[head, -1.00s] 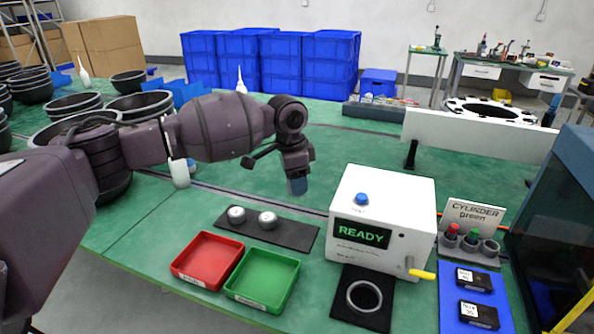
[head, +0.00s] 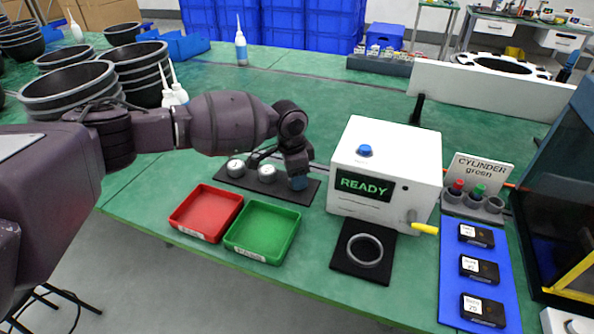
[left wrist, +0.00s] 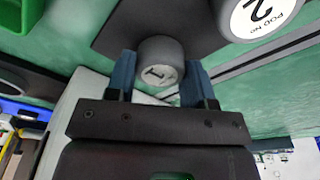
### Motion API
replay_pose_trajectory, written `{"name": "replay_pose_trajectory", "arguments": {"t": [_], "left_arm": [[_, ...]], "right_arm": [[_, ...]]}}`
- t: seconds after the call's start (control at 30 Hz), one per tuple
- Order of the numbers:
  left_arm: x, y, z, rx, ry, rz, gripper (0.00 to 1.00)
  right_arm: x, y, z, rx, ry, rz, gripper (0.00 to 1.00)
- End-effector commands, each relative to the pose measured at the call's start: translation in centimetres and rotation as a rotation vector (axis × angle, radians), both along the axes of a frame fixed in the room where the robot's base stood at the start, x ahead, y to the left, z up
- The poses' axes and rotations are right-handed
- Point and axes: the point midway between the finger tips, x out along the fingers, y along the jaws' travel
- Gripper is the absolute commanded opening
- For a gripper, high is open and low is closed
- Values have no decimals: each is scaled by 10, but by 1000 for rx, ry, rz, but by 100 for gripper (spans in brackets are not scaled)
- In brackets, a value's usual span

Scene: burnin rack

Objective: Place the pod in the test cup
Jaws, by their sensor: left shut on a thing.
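My left gripper (head: 298,184) is low over the right end of the dark mat (head: 308,196). Its blue fingers are shut on a grey pod marked 1, which shows between them in the left wrist view (left wrist: 160,62). The fingers hide this pod in the head view; I cannot tell whether it touches the mat. Two pale-topped pods (head: 235,167) and (head: 267,172) stand on the mat to the left. A pod marked 2 (left wrist: 262,14) is beside the held one. A grey ring-shaped cup (head: 381,253) sits before the white tester (head: 420,170). My right gripper is not in view.
A red tray (head: 205,213) and a green tray (head: 262,232) lie in front of the mat. The tester reads READY and has a yellow-tipped lever (head: 425,228). Right of it are a sign reading CYLINDER green (head: 483,170) and a blue mat (head: 455,290) with several black blocks.

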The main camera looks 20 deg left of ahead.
Motion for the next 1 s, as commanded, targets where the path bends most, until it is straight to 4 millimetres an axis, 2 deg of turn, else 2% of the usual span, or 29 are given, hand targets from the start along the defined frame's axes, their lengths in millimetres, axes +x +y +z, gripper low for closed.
{"name": "replay_pose_trajectory", "arguments": {"t": [0.27, 0.3, 0.47, 0.73, 0.9, 1.0], "left_arm": [[0, 0, -3, -1, 1, 1, 26], [0, 0, -3, -1, 1, 0, 52], [0, 0, -3, 0, 0, 0, 74], [0, 0, -3, 0, 0, 0, 74], [1, 1, -7, 2, 1, 1, 74], [0, 2, 18, -1, -5, 0, 74]], "right_arm": [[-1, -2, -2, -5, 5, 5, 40], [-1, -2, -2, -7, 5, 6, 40], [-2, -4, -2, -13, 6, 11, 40], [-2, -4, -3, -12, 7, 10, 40], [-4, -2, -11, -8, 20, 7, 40], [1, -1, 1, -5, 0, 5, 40]]}}
